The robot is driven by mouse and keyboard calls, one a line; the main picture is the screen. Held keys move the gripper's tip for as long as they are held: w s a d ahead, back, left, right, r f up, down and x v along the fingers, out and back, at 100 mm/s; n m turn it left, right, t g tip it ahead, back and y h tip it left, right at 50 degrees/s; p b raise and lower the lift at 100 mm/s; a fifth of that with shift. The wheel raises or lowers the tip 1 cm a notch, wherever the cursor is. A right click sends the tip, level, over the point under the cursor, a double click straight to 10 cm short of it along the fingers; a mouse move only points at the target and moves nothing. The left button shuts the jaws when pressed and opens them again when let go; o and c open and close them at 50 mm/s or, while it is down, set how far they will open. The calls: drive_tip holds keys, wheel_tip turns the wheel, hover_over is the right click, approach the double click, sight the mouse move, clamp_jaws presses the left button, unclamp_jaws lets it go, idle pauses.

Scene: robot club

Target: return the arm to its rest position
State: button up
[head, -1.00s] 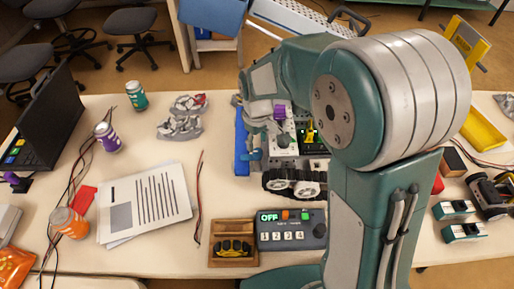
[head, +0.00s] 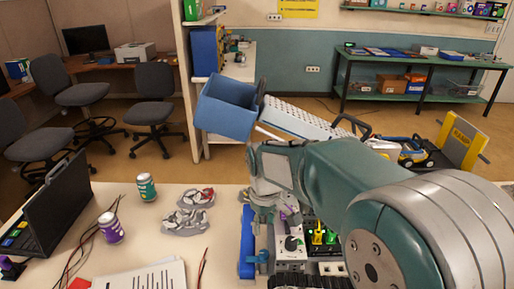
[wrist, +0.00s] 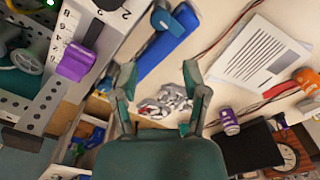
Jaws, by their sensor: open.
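My arm (head: 345,180) is teal with a pale striped joint and reaches from the lower right over the bench. My gripper (head: 262,200) hangs at its far end in the head view, beside a blue bar (head: 247,240) and a device with switches (head: 291,245). In the wrist view my gripper (wrist: 159,82) has its two fingers spread apart, with nothing between them. The fingers appear above the bench, with crumpled grey pieces (wrist: 165,102) seen beyond them. The arm's lower links are out of the head view.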

drive_tip(key=s+d+r+m+t, duration=0.2)
drive_tip(key=s+d+r+m, duration=0.2)
drive_tip(key=s, duration=0.5)
drive_tip(key=s+d+r+m+t, duration=0.3)
drive_tip(key=s+d+r+m, duration=0.1)
drive_tip(key=s+d, duration=0.4)
drive_tip(key=shift+s+d+r+t, duration=0.15)
drive_tip(key=shift+s+r+t, duration=0.15)
drive_tip(key=shift+s, duration=0.85)
drive_tip(key=shift+o, duration=0.2)
